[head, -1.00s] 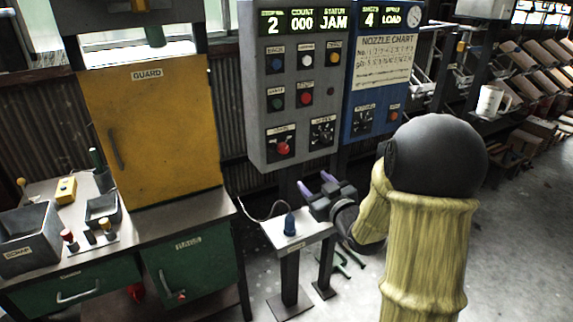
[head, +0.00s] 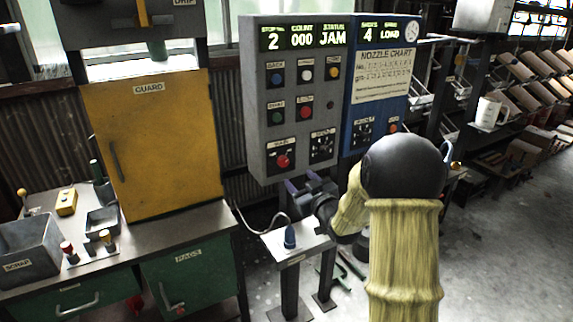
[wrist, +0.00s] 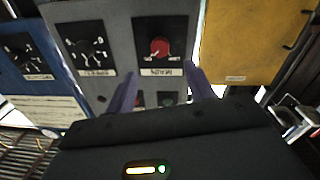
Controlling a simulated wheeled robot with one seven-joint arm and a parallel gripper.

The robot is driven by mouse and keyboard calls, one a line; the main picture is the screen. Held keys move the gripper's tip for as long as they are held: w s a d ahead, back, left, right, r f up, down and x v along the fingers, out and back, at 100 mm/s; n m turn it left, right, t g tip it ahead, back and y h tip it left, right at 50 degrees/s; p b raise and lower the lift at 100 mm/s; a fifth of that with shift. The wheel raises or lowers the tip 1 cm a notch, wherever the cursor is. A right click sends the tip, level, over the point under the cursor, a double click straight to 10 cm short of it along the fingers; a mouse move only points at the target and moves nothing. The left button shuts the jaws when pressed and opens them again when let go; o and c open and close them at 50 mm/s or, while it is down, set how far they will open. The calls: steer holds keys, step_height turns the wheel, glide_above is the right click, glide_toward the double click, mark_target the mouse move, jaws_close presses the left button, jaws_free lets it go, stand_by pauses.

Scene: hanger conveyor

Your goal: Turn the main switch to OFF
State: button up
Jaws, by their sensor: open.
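The main switch is a red rotary knob (head: 283,160) on a black plate at the lower left of the grey control panel (head: 258,100). In the wrist view its red knob (wrist: 159,47) shows upside down, ahead of and between my fingers. My gripper (head: 300,187) is open and empty, just below the panel's lower edge in the head view. In the wrist view its two purple fingers (wrist: 158,88) stand apart, short of the knob and not touching it. The knob's exact setting is too small to read.
A black dial (head: 322,146) sits right of the main switch, with several push buttons above. A blue panel (head: 351,110) adjoins on the right. A small stand (head: 305,240) with a blue-tipped corded item (head: 290,236) is below. The yellow guard door (head: 160,150) is left.

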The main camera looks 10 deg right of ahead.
mark_target(285, 164)
steer(key=p+x, duration=0.1)
steer(key=x, duration=0.8)
steer(key=shift+w+a, duration=0.1)
steer(key=shift+w, duration=0.2)
steer(key=c, duration=1)
